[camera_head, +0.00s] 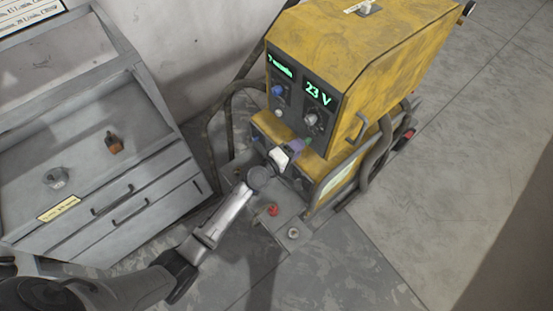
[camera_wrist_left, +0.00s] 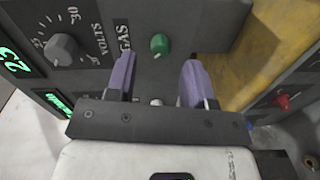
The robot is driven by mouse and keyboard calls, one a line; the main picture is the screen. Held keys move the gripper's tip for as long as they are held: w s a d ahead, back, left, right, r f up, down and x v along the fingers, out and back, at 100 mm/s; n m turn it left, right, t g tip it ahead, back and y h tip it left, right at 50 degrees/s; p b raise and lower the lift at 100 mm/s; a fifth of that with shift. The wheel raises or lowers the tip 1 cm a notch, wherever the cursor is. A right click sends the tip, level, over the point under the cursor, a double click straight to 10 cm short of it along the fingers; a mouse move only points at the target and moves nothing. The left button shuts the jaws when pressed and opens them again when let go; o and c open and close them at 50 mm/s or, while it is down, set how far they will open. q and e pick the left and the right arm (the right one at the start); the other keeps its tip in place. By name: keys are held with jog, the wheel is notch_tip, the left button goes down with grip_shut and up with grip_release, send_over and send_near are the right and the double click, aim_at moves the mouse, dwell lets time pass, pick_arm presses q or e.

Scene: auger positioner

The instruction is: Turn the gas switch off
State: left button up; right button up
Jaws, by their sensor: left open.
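The gas switch (camera_wrist_left: 160,45) is a small green knob on the dark panel, next to the word GAS in the left wrist view. In the head view the green knob (camera_head: 308,141) shows at the lower edge of the yellow machine's front panel. My left gripper (camera_head: 297,147) is in front of the panel. In the left wrist view its two purple fingers (camera_wrist_left: 157,63) are open and apart, with the green knob between and a little beyond the tips. Nothing is held. Whether the tips touch the panel I cannot tell. My right gripper is not in view.
The yellow machine (camera_head: 380,40) has a grey volts knob (camera_head: 311,119), which also shows in the left wrist view (camera_wrist_left: 61,48). A red knob (camera_head: 272,210) sits low on the base. Hoses (camera_head: 375,150) run along its side. A grey cabinet (camera_head: 90,150) stands left. Open floor lies right.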

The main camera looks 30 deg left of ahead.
pick_arm(q)
jog(key=v, duration=1)
jog(key=shift+s, duration=0.15)
notch_tip(320, 180, down, 4)
jog(key=s+d+m+g+h, duration=0.2)
jog(key=d+m+g, duration=0.15)
jog(key=m, duration=0.25)
jog(key=s+a+r+m+g+y, duration=0.2)
jog(key=s+m+g+y, duration=0.15)
jog(key=s, duration=0.55)
jog(key=s+a+r+m+g+y, duration=0.25)
jog(key=s+m+y, duration=0.2)
jog(key=s, duration=0.45)
jog(key=s+d+f+g, duration=0.25)
jog(key=s+f, duration=0.25)
jog(key=s, duration=0.4)
notch_tip(320, 180, up, 28)
jog(key=p, duration=2.7)
jog(key=shift+w+a+g+h+p, duration=0.25)
jog(key=shift+g+h+p, duration=0.05)
jog(key=shift+p, duration=0.1)
